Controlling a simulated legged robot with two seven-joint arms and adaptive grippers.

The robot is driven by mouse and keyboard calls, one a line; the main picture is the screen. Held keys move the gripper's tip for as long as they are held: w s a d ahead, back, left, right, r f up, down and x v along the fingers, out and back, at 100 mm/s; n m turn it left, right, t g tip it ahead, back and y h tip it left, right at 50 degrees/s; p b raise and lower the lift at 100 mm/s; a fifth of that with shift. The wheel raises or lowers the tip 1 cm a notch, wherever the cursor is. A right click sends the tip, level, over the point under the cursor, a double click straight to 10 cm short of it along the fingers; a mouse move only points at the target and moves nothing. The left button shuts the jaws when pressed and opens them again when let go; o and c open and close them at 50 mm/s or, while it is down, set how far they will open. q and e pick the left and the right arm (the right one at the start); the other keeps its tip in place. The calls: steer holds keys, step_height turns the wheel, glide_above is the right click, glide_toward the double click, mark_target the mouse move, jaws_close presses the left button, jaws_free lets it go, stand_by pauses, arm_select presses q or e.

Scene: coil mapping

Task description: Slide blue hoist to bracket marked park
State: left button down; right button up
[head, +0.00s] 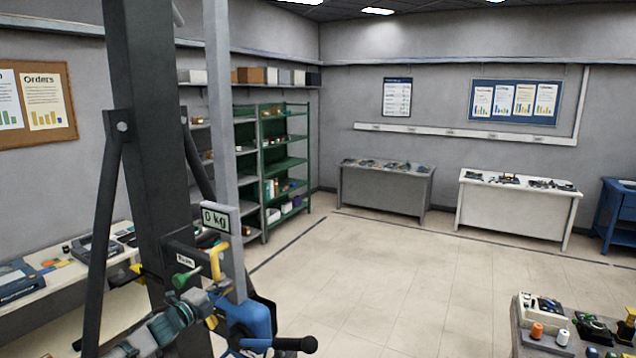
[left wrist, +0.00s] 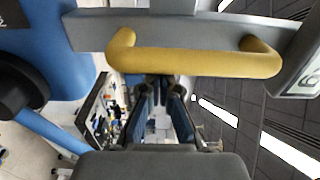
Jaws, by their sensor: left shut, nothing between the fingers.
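The blue hoist (head: 250,320) sits at the lower end of a pale grey upright in the head view, with a yellow handle (head: 215,262) on the upright. Beside it, a dark bracket carries a small white label (head: 185,260) that seems to read "Park". In the left wrist view, the yellow handle (left wrist: 190,62) spans the top, and the hoist's blue body (left wrist: 60,55) is at the left. My left gripper (head: 216,292) is just below the handle. Its fingers (left wrist: 163,90) are shut and empty; I cannot tell whether they touch the handle. My right gripper is not in view.
A thick dark column (head: 150,130) with slanted braces stands close beside the hoist. A "0 kg" display (head: 215,218) is on the pale upright. A black grip (head: 295,344) juts right from the hoist. Open floor (head: 400,270) lies to the right, with a cluttered table (head: 515,335) at lower right.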

arm_select(q)
steer(key=shift+a, duration=0.2)
steer(key=shift+a+f, duration=0.1)
steer(key=shift+f, duration=0.1)
steer(key=s, duration=1)
steer(key=shift+s+a+r, duration=0.15)
steer(key=shift+a+r, duration=0.05)
steer(key=shift+a, duration=0.15)
